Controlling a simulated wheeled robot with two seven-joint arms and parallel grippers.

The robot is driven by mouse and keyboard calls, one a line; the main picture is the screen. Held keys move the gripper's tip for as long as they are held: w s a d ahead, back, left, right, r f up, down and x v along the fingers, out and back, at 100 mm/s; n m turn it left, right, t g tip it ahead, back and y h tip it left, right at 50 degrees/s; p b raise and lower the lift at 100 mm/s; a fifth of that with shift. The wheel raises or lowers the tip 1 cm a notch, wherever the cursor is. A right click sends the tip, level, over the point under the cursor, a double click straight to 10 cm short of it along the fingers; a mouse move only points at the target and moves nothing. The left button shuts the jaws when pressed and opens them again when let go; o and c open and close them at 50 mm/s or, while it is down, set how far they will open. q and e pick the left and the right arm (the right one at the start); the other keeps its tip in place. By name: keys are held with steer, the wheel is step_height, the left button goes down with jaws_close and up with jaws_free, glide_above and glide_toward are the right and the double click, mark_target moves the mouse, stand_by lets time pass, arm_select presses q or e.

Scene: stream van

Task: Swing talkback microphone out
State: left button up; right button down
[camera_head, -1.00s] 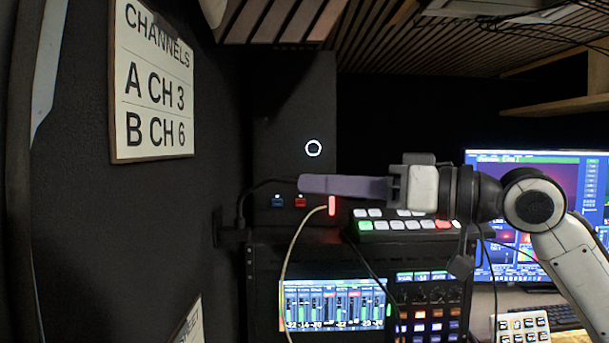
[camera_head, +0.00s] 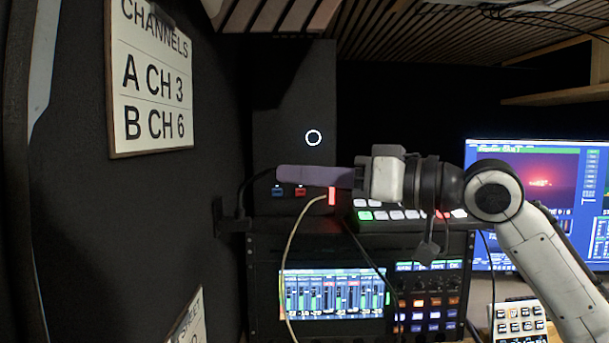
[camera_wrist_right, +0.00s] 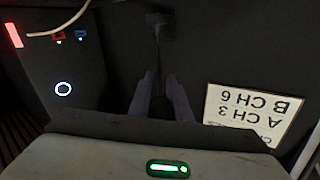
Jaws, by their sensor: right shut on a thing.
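The talkback microphone appears as a thin dark gooseneck (camera_head: 254,189) rising from a small bracket (camera_head: 232,218) on the dark left wall. In the wrist view its bracket (camera_wrist_right: 158,18) is at the top, and the dark stem (camera_wrist_right: 158,50) runs down between my fingers. My right gripper (camera_head: 281,174) has long purple fingers pointing left. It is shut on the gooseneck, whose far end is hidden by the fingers. In the wrist view the right gripper's fingertips (camera_wrist_right: 160,76) lie either side of the stem. My left gripper is not in view.
A dark panel with a white glowing ring (camera_head: 314,138) stands behind my fingers. Below are a lit button panel (camera_head: 390,215) and a mixer screen (camera_head: 332,294). A pale cable (camera_head: 291,245) hangs close by. The CHANNELS sign (camera_head: 152,85) is on the left wall.

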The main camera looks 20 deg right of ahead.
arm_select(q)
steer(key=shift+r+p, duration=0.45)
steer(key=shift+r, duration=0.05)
arm_select(e)
steer(key=shift+s+a+m+t+h, duration=0.25)
steer(key=shift+a+m+t+h, duration=0.05)
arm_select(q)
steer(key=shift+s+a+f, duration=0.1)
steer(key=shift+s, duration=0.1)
arm_select(e)
steer(key=c, duration=1.9)
jaws_free()
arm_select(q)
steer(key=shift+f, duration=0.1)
